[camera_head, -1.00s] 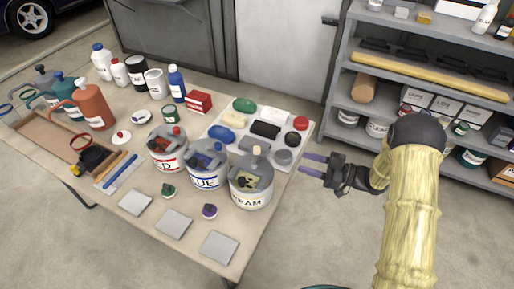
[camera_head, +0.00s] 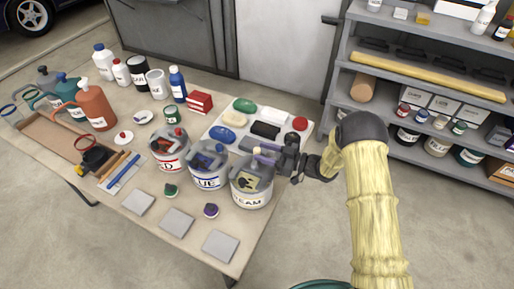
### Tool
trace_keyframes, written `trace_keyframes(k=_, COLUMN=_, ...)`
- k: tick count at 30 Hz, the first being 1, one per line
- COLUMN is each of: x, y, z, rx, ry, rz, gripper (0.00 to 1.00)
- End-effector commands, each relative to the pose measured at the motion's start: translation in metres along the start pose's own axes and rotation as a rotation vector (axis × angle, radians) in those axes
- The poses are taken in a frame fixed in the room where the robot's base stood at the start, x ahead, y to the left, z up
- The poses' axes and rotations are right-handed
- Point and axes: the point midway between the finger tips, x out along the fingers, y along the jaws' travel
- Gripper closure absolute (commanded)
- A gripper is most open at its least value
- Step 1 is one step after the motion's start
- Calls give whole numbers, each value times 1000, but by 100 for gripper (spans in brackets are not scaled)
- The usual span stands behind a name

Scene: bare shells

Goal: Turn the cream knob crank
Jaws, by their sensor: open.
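The cream can (camera_head: 250,199) stands at the right end of a row of three grey-lidded cans, near the table's right edge. Its lid carries a crank with a small upright cream knob (camera_head: 257,151). My gripper (camera_head: 262,154) reaches in from the right over this can.
The blue can (camera_head: 208,182) and red can (camera_head: 170,164) stand to the left. A white tray (camera_head: 292,133) with several coloured pieces lies behind my gripper. Grey square plates (camera_head: 221,246) lie in front. A shelf (camera_head: 345,72) stands at the right, beyond open floor.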

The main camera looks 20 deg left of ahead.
Motion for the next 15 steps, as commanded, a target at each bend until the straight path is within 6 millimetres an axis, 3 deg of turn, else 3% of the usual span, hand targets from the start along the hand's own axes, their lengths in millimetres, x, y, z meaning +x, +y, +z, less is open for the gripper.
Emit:
trace_keyframes(k=6, x=26, y=0, z=-1, rx=1, ry=0, rz=0, gripper=58)
trace_keyframes(k=15, x=30, y=0, z=0, rx=1, ry=0, rz=0, gripper=58)
